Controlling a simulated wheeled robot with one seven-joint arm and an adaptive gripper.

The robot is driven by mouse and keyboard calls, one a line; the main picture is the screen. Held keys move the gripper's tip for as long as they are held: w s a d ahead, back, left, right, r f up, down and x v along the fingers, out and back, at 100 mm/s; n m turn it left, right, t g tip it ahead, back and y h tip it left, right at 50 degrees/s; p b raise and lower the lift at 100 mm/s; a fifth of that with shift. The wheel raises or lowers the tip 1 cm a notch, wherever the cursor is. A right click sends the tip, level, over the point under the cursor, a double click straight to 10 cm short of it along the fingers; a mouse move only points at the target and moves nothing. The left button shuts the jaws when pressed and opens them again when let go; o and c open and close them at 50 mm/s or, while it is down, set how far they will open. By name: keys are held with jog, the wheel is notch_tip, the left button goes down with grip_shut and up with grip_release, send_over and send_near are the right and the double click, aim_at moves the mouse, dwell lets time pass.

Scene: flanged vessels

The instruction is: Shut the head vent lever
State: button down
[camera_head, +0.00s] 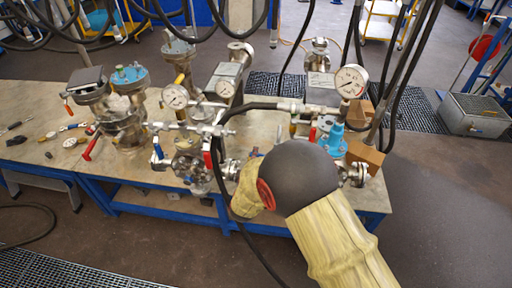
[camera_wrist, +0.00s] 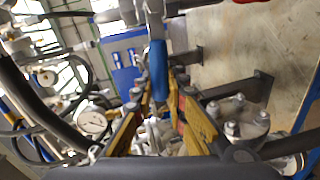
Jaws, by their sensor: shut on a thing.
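In the wrist view, my gripper (camera_wrist: 162,92) has its orange-padded fingers close on both sides of a blue-handled lever (camera_wrist: 158,70). The lever runs lengthwise between the pads, and its lower end is hidden among the fingers and metal fittings. In the head view, my arm's dark joint and yellow sleeve hide the gripper. There a blue-handled lever (camera_head: 157,149) and a red-handled lever (camera_head: 207,159) hang on the middle vessel (camera_head: 190,168). I cannot tell which head view lever is the one between my fingers, nor which is the head vent.
Flanged vessels and gauges crowd the workbench (camera_head: 40,100). Dark hoses hang in front. A bolted flange (camera_wrist: 238,118) is close right of the fingers in the wrist view.

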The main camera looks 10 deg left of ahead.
jog(key=shift+a+f+n+h+p, duration=0.1)
jog(key=shift+f+n+h+p, duration=0.2)
jog(key=shift+f+n+p, duration=0.3)
jog(key=shift+f, duration=0.1)
jog(key=c, duration=1.8)
grip_release()
jog(key=shift+c, duration=0.2)
jog(key=shift+o, duration=0.2)
jog(key=s+r, duration=0.2)
jog(key=s, duration=0.9)
jog(key=shift+s+a+r, duration=0.2)
jog(key=shift+s, duration=0.2)
